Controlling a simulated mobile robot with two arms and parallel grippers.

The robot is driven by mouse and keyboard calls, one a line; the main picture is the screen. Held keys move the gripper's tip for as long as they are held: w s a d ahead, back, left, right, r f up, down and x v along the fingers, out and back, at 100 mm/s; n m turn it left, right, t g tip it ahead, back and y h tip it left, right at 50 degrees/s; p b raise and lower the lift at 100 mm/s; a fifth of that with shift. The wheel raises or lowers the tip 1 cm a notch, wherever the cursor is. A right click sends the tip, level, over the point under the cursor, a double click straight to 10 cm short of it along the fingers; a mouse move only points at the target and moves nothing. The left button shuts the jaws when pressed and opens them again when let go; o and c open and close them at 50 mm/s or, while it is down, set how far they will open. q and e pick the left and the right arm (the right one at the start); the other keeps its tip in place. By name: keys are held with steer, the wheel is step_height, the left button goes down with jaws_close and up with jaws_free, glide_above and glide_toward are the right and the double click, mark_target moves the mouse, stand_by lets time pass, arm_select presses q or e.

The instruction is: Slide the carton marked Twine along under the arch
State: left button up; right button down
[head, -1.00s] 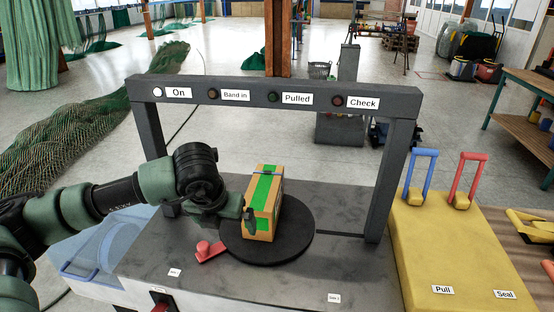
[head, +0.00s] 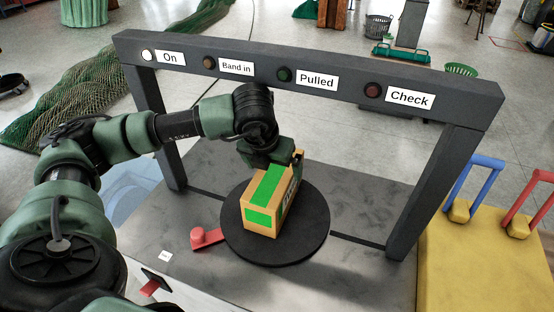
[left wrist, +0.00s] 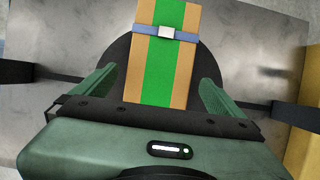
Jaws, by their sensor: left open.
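The carton (head: 265,190), tan with green panels, stands upright on a round black turntable (head: 290,252). Its side lettering is too small to read. The left wrist view shows a green stripe and a blue band with a white clasp on the carton (left wrist: 158,70). The dark grey arch (head: 330,83) spans the grey worktop around the turntable. My left gripper (head: 283,157) is at the carton's far end. In the left wrist view my left gripper (left wrist: 153,92) is open, with one finger off each side of the carton and visible gaps. My right gripper is out of view.
A red lever (head: 204,237) lies beside the turntable's left edge. On the arch, the On lamp (head: 148,55) is lit; the other lamps look dark. A yellow block (head: 450,265) with blue and red handles stands right of the worktop. The worktop's near right is clear.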

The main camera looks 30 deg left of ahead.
mark_target(285, 171)
arm_select(q)
steer(key=p+x, duration=0.1)
steer(key=x, duration=0.5)
steer(key=shift+a+f, duration=0.1)
steer(key=shift+f, duration=0.15)
steer(key=c, duration=2)
steer(key=shift+w, duration=0.15)
steer(key=shift+w, duration=0.1)
steer(key=shift+w+b, duration=0.45)
steer(key=shift+b, duration=0.05)
steer(key=shift+w+d+b, duration=0.3)
steer(key=shift+w+b, duration=0.15)
steer(key=shift+w, duration=0.45)
